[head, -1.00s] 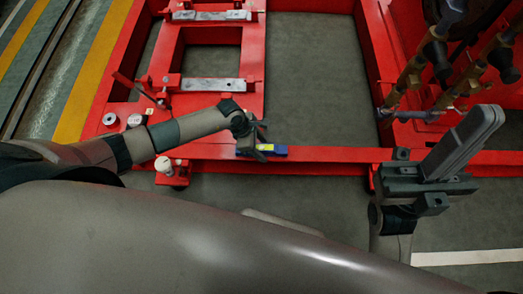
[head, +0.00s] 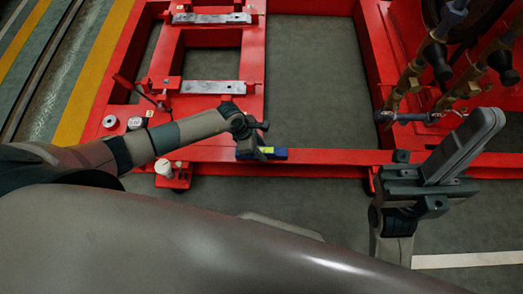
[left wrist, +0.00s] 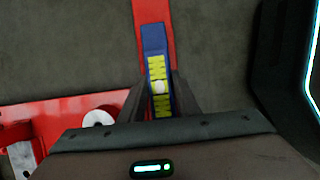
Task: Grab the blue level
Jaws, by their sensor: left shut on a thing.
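The blue level (head: 274,153) is a short blue bar with a yellow-green vial area. It rests on or just above the red front beam of the frame in the head view; I cannot tell which. It also shows in the left wrist view (left wrist: 153,40), running away from me between the fingers. My left gripper (head: 258,150) is shut on the level near one end, and its fingers (left wrist: 160,100) lie on both sides of it. My right gripper (head: 462,145) is at the right, apart from the level; its fingers appear close together.
The red frame (head: 330,156) spans the view, with metal plates (head: 212,87) bolted on it. A white round part (head: 163,167) and small round parts (head: 110,121) sit at its left. Pipes and valves (head: 440,60) stand at the right. Grey floor (head: 310,70) lies open between the beams.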

